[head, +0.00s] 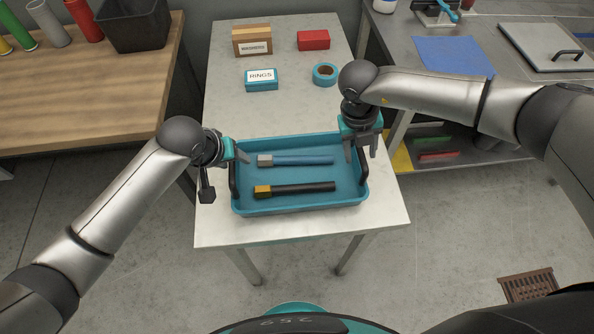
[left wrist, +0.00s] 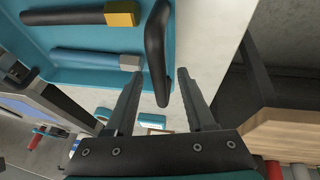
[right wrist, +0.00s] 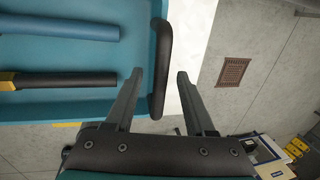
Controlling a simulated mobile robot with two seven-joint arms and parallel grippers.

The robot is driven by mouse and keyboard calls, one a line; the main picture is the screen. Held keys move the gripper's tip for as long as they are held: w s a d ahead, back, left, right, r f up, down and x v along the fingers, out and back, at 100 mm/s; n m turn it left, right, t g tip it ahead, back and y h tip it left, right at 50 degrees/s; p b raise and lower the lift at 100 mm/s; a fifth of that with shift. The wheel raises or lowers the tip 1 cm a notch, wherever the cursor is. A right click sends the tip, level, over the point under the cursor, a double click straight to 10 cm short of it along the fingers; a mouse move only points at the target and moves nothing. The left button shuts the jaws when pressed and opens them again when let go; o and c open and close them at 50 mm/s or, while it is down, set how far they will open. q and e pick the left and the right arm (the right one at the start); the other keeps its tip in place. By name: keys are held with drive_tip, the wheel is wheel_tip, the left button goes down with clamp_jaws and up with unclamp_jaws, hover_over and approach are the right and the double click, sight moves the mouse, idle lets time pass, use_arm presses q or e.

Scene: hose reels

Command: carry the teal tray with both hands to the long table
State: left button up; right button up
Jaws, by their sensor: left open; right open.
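The teal tray (head: 300,206) sits on the light-topped table in front of me. In it lie a blue-handled tool (head: 305,160) and a black-handled tool with a yellow end (head: 305,188). The tray has a black handle at each end. My left gripper (head: 240,160) is open at the left handle (head: 234,180); in the left wrist view that handle (left wrist: 158,50) reaches between the fingertips. My right gripper (head: 361,152) is open at the right end; in the right wrist view the right handle (right wrist: 161,60) lies between or just ahead of the fingertips. Contact cannot be told.
Behind the tray, the light table (head: 225,110) holds a cardboard box (head: 252,41), a red box (head: 313,40), a teal RINGS box (head: 261,80) and a tape roll (head: 325,74). A wooden bench (head: 100,110) stands left, a grey counter (head: 480,90) right. A floor drain (head: 527,285) lies lower right.

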use_arm(q)
drive_tip(key=shift+c, duration=0.2)
clamp_jaws()
use_arm(e)
clamp_jaws()
idle(1.0)
